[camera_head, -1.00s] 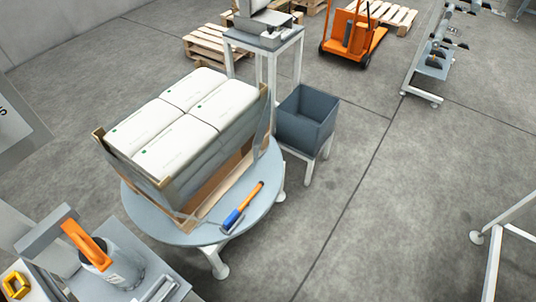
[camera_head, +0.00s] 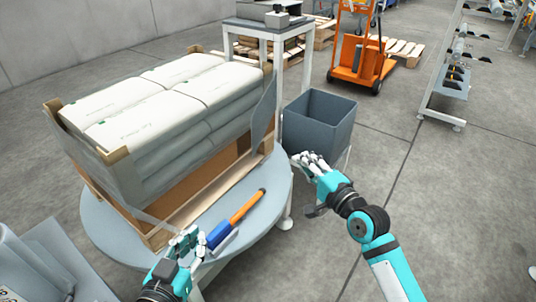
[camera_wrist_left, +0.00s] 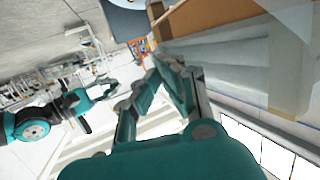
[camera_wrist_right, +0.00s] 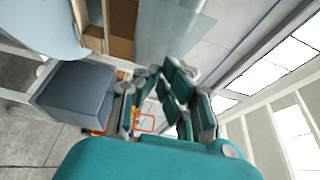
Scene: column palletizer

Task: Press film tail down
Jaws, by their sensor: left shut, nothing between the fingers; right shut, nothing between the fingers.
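White sacks (camera_head: 150,100) are stacked on a wooden pallet with brown corner boards. Translucent film wraps the stack's lower sides. A loose-looking film flap (camera_head: 263,112) stands out at the stack's right corner; translucent film (camera_wrist_right: 168,30) also hangs at the top of the right wrist view. My left gripper (camera_head: 187,238) is shut and empty, in front of the stack by the turntable's front edge; its fingers show in the left wrist view (camera_wrist_left: 172,68). My right gripper (camera_head: 308,160) is shut and empty, right of the flap and apart from it, in front of the grey bin.
The round grey turntable (camera_head: 270,205) carries the stack and an orange-handled blue tool (camera_head: 238,215) near my left gripper. A grey open bin (camera_head: 318,125) stands right of the turntable. An orange lift truck (camera_head: 358,50) is behind. The floor at right is open.

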